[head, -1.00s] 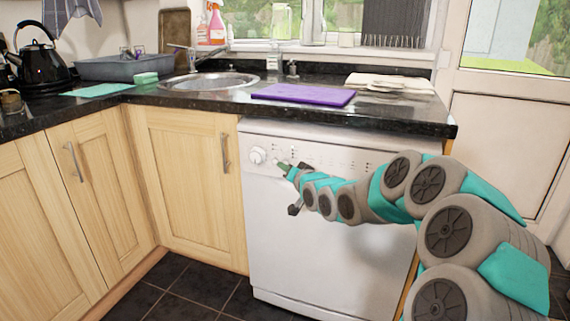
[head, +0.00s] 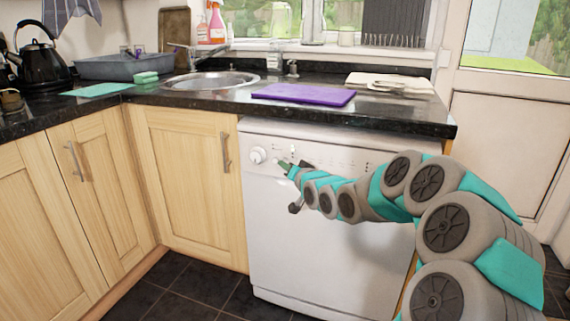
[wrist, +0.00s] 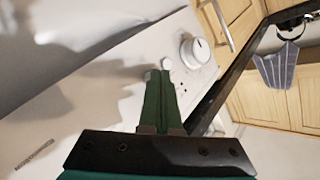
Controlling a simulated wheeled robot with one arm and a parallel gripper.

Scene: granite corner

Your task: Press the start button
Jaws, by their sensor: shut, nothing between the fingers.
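The white dishwasher (head: 310,240) stands under the worktop, with a control panel along its top. A round dial (head: 257,155) is at the panel's left; it also shows in the wrist view (wrist: 195,51). In the wrist view a small round white button (wrist: 166,63) sits beside the dial, right at my fingertips. I cannot read a label to tell whether it is the start button. My gripper (head: 280,163) is shut and empty, its green fingers (wrist: 159,75) together and pointing at the panel. Whether the tips touch the button is unclear.
The black worktop (head: 400,115) overhangs the panel just above my gripper. A purple board (head: 303,94) lies on it, right of the sink (head: 212,82). Wooden cupboards (head: 190,185) stand left of the dishwasher. The tiled floor in front is clear.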

